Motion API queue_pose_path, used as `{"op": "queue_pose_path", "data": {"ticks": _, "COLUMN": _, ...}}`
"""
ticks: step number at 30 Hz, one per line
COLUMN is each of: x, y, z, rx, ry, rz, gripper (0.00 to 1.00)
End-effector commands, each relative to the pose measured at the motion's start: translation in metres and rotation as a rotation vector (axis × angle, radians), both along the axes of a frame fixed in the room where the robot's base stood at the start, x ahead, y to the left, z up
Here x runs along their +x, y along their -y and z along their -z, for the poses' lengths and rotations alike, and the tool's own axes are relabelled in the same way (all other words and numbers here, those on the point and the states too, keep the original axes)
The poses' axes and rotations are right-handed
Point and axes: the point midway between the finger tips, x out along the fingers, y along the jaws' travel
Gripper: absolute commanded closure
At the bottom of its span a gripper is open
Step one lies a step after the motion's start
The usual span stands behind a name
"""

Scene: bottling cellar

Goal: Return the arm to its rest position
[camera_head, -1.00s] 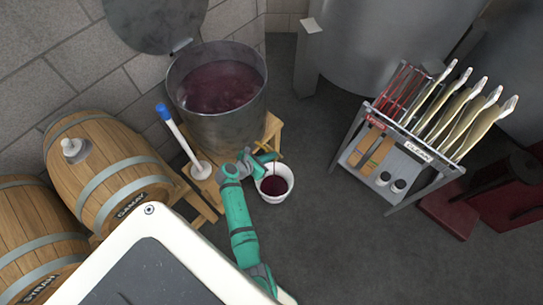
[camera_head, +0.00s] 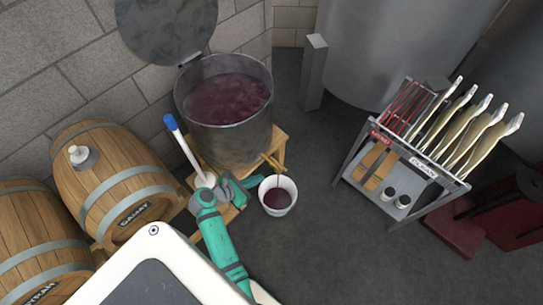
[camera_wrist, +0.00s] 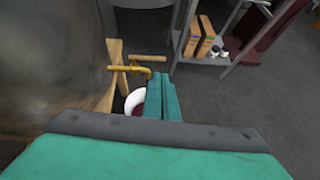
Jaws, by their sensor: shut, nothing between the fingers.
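My teal arm (camera_head: 222,243) reaches up from the bottom of the head view and bends right at the wrist. My gripper (camera_head: 258,181) is just left of the white bucket, below the brass tap (camera_head: 270,161), and looks apart from both. In the wrist view its two teal fingers (camera_wrist: 162,98) lie together with nothing between them. They partly hide the white bucket (camera_wrist: 136,100). The tap also shows there (camera_wrist: 130,69), clear of the fingers. In the head view, the bucket (camera_head: 289,206) holds dark red liquid, and a thin dark line runs down into it.
A steel vat (camera_head: 228,137) of red liquid stands on a wooden stand (camera_head: 278,147), lid raised. A blue-and-white plunger-like tool (camera_head: 184,146) leans left of my gripper. Barrels (camera_head: 108,175) are at left. A metal rack (camera_head: 347,158) stands right; floor between it and the bucket is clear.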

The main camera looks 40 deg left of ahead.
Motion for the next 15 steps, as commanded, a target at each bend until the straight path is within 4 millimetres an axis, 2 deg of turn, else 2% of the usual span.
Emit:
{"op": "queue_pose_path", "data": {"ticks": 6, "x": -0.006, "y": -0.006, "z": -0.001, "rx": -0.001, "ry": 0.0, "rz": -0.015, "gripper": 1.0}}
{"op": "queue_pose_path", "data": {"ticks": 9, "x": -0.008, "y": -0.003, "z": 0.003, "rx": 0.016, "ry": -0.007, "rz": -0.01, "gripper": 1.0}}
{"op": "queue_pose_path", "data": {"ticks": 11, "x": -0.009, "y": 0.005, "z": 0.009, "rx": 0.049, "ry": -0.019, "rz": 0.007, "gripper": 1.0}}
{"op": "queue_pose_path", "data": {"ticks": 15, "x": -0.018, "y": 0.037, "z": 0.032, "rx": 0.228, "ry": -0.07, "rz": 0.088, "gripper": 1.0}}
